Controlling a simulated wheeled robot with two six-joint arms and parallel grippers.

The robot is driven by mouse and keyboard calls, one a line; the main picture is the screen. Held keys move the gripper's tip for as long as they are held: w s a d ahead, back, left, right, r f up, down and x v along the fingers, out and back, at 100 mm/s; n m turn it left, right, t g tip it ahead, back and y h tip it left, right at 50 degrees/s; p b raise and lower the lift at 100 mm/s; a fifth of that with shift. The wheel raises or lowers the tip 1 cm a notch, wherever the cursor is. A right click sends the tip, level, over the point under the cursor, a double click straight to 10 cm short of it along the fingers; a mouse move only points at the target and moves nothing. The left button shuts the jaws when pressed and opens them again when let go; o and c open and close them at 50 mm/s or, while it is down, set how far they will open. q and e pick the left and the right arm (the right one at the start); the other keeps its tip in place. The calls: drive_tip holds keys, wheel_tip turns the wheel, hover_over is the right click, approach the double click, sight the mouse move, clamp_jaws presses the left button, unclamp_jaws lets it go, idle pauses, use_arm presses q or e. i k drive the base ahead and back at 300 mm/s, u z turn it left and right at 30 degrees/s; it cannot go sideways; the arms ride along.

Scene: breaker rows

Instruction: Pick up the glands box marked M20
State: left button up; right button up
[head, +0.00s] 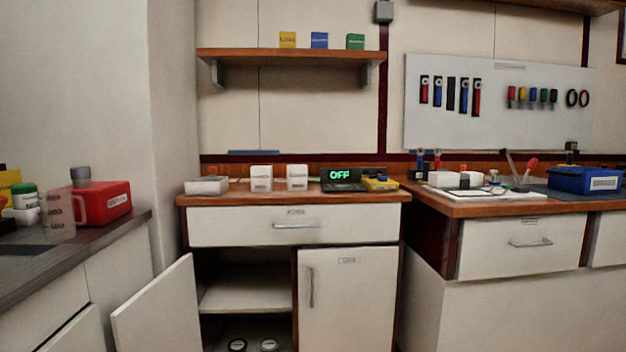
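No box can be read as M20, since the labels are too small. A yellow box (288,39), a blue box (319,40) and a green box (355,41) stand apart on the wall shelf, each with a small label. Two white labelled boxes, a left one (261,178) and a right one (297,177), stand upright on the middle counter. I cannot tell which of these, if any, is the glands box. Neither of my grippers is in view.
The left cabinet door (157,305) hangs open into the room. A display reading OFF (343,179) and a white tray (206,186) are on the middle counter (235,197). A red case (103,203) stands left, a blue case (583,180) right.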

sight(296, 175)
drive_tip(key=z, duration=0.35)
drive_tip(key=i, duration=1.45)
drive_tip(key=u, duration=0.5)
